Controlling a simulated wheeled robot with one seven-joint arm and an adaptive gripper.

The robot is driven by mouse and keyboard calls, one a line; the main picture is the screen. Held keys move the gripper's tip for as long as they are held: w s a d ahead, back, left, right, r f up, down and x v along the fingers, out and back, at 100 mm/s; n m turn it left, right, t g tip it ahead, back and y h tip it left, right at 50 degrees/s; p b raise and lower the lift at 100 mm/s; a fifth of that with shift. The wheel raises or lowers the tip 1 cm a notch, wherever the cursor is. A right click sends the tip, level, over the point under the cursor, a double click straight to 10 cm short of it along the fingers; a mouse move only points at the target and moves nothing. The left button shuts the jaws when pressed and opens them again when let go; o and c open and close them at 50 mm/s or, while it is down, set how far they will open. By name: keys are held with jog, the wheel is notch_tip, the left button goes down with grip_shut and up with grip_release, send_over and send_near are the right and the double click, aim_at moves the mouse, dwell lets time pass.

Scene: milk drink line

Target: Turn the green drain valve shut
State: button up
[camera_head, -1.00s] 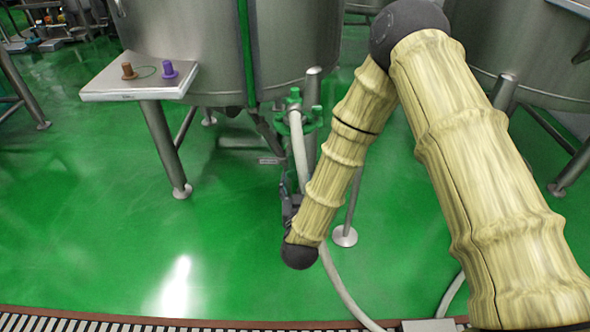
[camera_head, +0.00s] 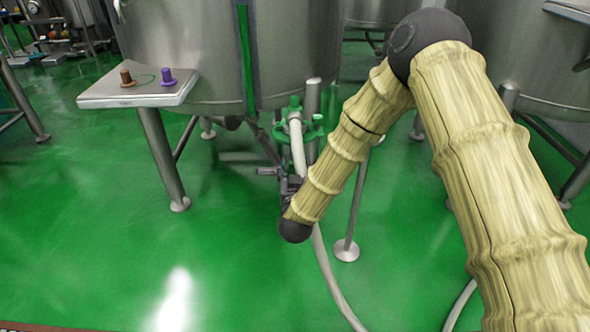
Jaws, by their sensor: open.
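The green drain valve (camera_head: 313,130) sits low at the front of the middle steel tank (camera_head: 190,50), beside a grey post. A green fitting (camera_head: 294,108) with a pale hose running down from it is just left of the valve's lobed handle. My gripper (camera_head: 266,166) is below and left of the valve, at the end of my bent arm. It looks apart from the valve, with its jaws open and nothing visible between them. My wrist partly hides the gripper, and the fingers are small and dark.
A metal panel (camera_head: 140,87) with a brown knob and a purple knob juts out left of the gripper. Tank legs (camera_head: 163,160) stand on the green floor. The pale hose (camera_head: 335,285) runs down past my wrist. The floor at front left is clear.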

jog(key=shift+w, duration=0.35)
grip_shut()
